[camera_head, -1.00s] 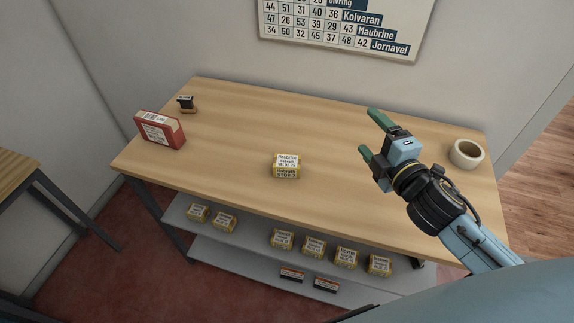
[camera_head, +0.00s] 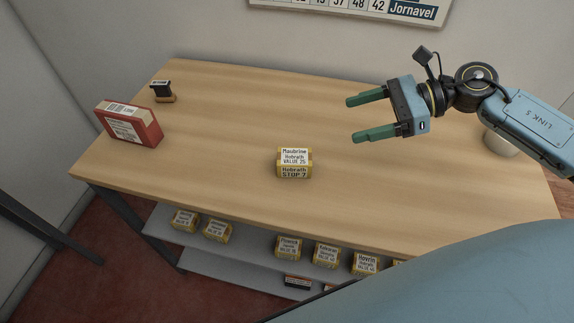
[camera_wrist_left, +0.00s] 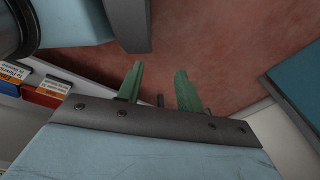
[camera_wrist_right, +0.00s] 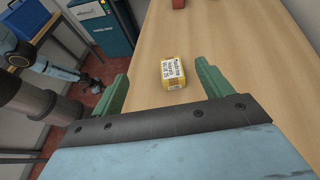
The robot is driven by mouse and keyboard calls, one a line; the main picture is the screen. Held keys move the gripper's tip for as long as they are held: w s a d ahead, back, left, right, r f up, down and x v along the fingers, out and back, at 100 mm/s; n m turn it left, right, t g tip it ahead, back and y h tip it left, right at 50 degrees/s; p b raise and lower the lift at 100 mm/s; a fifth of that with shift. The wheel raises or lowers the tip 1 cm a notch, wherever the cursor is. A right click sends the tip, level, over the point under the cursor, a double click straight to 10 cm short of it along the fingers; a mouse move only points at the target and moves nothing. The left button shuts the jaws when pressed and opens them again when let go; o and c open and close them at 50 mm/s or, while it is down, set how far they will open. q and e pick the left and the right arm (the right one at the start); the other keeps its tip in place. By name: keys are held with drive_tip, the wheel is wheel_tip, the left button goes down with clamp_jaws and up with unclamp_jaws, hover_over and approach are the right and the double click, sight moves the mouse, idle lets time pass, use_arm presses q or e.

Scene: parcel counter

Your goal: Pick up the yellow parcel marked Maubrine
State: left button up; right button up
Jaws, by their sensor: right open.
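The yellow parcel marked Maubrine (camera_head: 294,163) sits alone on the middle of the wooden table, its white label showing. It also shows in the right wrist view (camera_wrist_right: 173,73), ahead of and between the fingers. My right gripper (camera_head: 354,118) is open and empty above the table, to the right of and behind the parcel, with its green fingers pointing left. My left gripper (camera_wrist_left: 160,85) shows only in its own wrist view, its two green fingers apart with nothing visible between them, over the red floor.
A red box (camera_head: 129,125) and a stamp (camera_head: 162,92) stand at the table's left. A pale round roll (camera_head: 500,143) is partly hidden behind my right arm. Several yellow parcels (camera_head: 288,246) lie on the shelf below. The tabletop (camera_head: 235,120) around the Maubrine parcel is clear.

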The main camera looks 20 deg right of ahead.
drive_tip(key=b, duration=0.7)
approach(311, 157)
drive_tip(key=shift+a+r, duration=0.25)
drive_tip(key=shift+a, duration=0.05)
drive_tip(key=shift+f+b, duration=0.3)
drive_tip(key=shift+b, duration=0.1)
drive_tip(key=shift+w+f, duration=0.1)
drive_tip(key=shift+f, duration=0.1)
drive_tip(key=shift+w+a+f, duration=0.1)
drive_tip(key=shift+a, duration=0.15)
drive_tip(key=x, duration=0.7)
drive_tip(key=shift+w, duration=0.1)
drive_tip(key=shift+w+a+f, duration=0.15)
drive_tip(key=shift+w+a, duration=0.05)
drive_tip(key=shift+a, duration=0.25)
drive_tip(key=x, duration=0.4)
drive_tip(key=shift+w+a+f, duration=0.1)
drive_tip(key=shift+f, duration=0.05)
use_arm(q)
drive_tip(key=s+a+f, duration=0.2)
drive_tip(key=a+f, duration=0.1)
drive_tip(key=f, duration=0.7)
drive_tip(key=shift+a+g+y, duration=0.3)
drive_tip(key=shift+g, duration=0.1)
use_arm(e)
drive_tip(key=shift+a, duration=0.1)
